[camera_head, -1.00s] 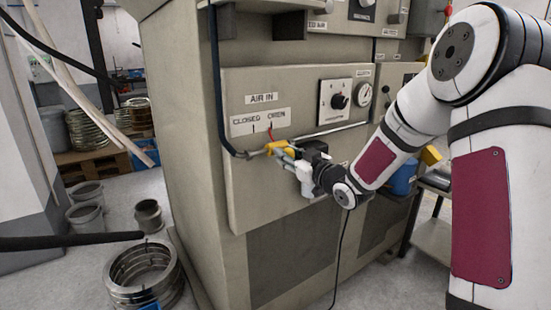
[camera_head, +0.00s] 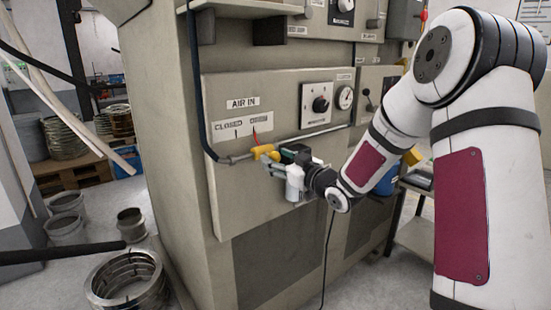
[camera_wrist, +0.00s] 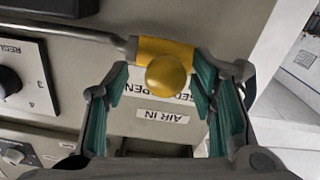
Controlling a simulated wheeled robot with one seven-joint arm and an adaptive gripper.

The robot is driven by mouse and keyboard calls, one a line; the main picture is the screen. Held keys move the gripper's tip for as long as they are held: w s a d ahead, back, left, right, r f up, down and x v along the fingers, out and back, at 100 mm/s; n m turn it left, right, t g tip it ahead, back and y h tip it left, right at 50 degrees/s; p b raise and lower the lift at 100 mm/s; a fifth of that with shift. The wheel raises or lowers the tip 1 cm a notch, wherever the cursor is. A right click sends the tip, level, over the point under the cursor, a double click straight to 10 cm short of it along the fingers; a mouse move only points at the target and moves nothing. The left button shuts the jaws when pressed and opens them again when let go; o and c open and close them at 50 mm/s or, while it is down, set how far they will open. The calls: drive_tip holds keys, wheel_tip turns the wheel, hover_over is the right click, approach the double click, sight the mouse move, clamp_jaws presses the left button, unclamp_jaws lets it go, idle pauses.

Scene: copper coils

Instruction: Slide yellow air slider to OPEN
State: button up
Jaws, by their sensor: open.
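The yellow air slider (camera_head: 264,151) sits on a thin horizontal pipe on the machine's front panel. It is below and slightly right of the OPEN label (camera_head: 260,120), with a red mark (camera_head: 255,136) just above it. The CLOSED label (camera_head: 229,126) is to its left. In the wrist view the slider (camera_wrist: 166,72) shows as a yellow sleeve with a round knob. My gripper (camera_head: 273,162) is open at the slider, and it also shows in the wrist view (camera_wrist: 160,80) with one green-padded finger on each side of the knob. Whether either finger touches it I cannot tell.
The AIR IN plate (camera_head: 243,103), a black dial (camera_head: 320,104) and a gauge (camera_head: 345,97) are on the panel (camera_head: 225,190). A dark hose (camera_head: 194,100) runs down to the pipe's left end. Metal coils (camera_head: 128,280) stand on the floor at left.

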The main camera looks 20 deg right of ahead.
drive_tip(key=v, duration=1)
drive_tip(key=shift+s, duration=0.25)
drive_tip(key=shift+d, duration=0.1)
drive_tip(key=s+a+m+g+h, duration=0.2)
drive_tip(key=s+a+g, duration=0.1)
drive_tip(key=s, duration=0.8)
drive_tip(key=s+a+r+m+g+h, duration=0.1)
drive_tip(key=s+g, duration=0.4)
drive_tip(key=s, duration=0.5)
drive_tip(key=s+a+m+g+h, duration=0.2)
drive_tip(key=s+a+g, duration=0.2)
drive_tip(key=s, duration=0.7)
drive_tip(key=shift+s+a+r+m+h, duration=0.3)
drive_tip(key=shift+a+r+m, duration=0.1)
drive_tip(key=shift+a, duration=0.6)
drive_tip(key=shift+o, duration=0.4)
